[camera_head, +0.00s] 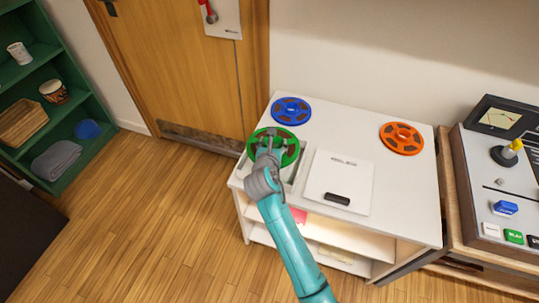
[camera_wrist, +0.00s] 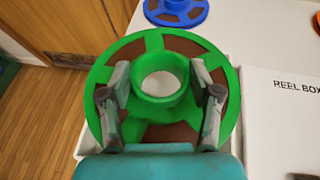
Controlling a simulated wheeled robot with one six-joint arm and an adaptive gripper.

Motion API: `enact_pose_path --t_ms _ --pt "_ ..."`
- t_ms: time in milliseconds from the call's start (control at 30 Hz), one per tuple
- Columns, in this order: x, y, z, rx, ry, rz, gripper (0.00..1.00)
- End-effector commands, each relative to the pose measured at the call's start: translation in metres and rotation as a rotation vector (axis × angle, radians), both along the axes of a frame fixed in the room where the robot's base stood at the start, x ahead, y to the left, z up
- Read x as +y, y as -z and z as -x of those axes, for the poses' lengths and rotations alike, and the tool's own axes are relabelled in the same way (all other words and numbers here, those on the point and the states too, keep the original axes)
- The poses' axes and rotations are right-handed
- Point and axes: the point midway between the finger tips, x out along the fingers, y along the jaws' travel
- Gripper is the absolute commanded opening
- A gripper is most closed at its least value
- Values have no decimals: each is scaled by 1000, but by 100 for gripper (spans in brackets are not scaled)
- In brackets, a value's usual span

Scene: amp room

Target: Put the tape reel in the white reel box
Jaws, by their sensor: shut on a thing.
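The green tape reel (camera_head: 292,152) has brown tape between its spokes. My gripper (camera_head: 270,143) is shut on its raised central hub, with one finger on each side in the wrist view (camera_wrist: 160,76). The reel lies over the white reel box (camera_head: 301,170), whose walls show beside and below it; the reel covers most of the inside. I cannot tell whether the reel touches the box floor. The box's white lid (camera_head: 345,172), lettered "REEL BOX" in the wrist view (camera_wrist: 285,110), lies flat to the right with a black handle (camera_head: 337,198).
A blue reel (camera_head: 291,110) lies behind on the white table (camera_head: 350,123), and an orange reel (camera_head: 401,138) lies at its back right. A tape console (camera_head: 490,180) stands at the right. A wooden door (camera_head: 185,70) and green shelves (camera_head: 70,75) are at the left.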

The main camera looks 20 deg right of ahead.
Motion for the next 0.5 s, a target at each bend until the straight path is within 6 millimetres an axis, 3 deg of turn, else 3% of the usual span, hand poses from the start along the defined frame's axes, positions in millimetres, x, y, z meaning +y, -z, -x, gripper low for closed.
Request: enact_pose_path --t_ms 500 --pt "0 51 0 0 0 1 12"
